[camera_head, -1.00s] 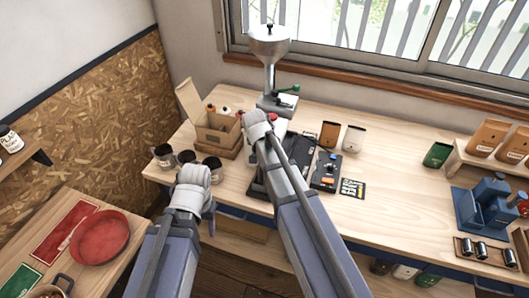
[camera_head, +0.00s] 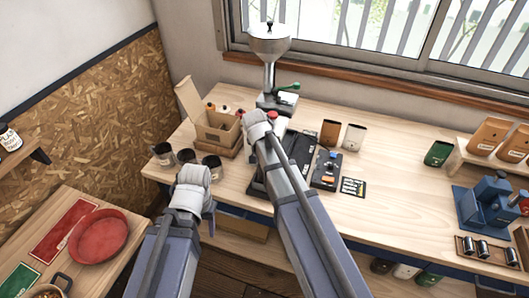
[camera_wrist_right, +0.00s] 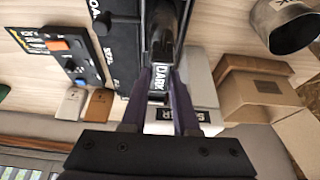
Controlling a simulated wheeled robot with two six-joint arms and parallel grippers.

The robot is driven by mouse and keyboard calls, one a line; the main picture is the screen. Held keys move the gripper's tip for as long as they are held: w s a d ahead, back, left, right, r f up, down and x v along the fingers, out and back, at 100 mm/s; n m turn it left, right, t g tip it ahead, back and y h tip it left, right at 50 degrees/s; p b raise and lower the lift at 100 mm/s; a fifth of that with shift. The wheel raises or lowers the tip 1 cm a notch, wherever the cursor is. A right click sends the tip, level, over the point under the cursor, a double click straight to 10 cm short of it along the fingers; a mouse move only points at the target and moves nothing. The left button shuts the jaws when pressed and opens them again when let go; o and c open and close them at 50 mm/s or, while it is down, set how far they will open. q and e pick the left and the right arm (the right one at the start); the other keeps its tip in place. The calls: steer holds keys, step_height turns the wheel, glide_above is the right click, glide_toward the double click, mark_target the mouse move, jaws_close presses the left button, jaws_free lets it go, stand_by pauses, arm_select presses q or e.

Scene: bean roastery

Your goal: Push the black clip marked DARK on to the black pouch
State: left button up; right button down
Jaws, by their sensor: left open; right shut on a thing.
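The black clip (camera_wrist_right: 159,78) with white DARK lettering is between the purple fingers of my right gripper (camera_wrist_right: 163,92), shut on it, in the right wrist view. A dark upright shape (camera_wrist_right: 166,28), which looks like the black pouch, is right ahead of the clip; I cannot tell whether they touch. In the head view my right arm hides the clip, the pouch and the right gripper's fingers. My left gripper (camera_head: 209,216) is open and empty, low in front of the bench's left end.
A black clip board (camera_head: 327,168) with blue and orange clips lies right of the black station (camera_head: 300,148). Brown (camera_head: 330,133) and white (camera_head: 354,138) pouches stand behind it. An open carton (camera_head: 217,133) and dark cups (camera_head: 187,157) are at left.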

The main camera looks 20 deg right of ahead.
steer(key=shift+c, duration=0.5)
jaws_free()
steer(key=shift+r, duration=0.1)
stand_by(0.3)
steer(key=shift+r+p, duration=3.45)
steer(key=shift+p, duration=0.1)
steer(key=shift+f, duration=0.1)
steer(key=s+a+f+n+g+b, duration=0.1)
steer(key=s+a+f+n+b, duration=0.2)
steer(key=s, duration=0.5)
steer(key=s+a+f+n+g+y+b, duration=0.1)
steer(key=s+a+f+n+b, duration=0.3)
steer(key=s, duration=0.3)
steer(key=s+a+f+n+g+b, duration=0.2)
steer(key=s+a+f, duration=0.3)
steer(key=s, duration=0.3)
steer(key=shift+s+a+n+b, duration=0.35)
steer(key=shift+a+n+b, duration=0.1)
steer(key=shift+n+b, duration=0.4)
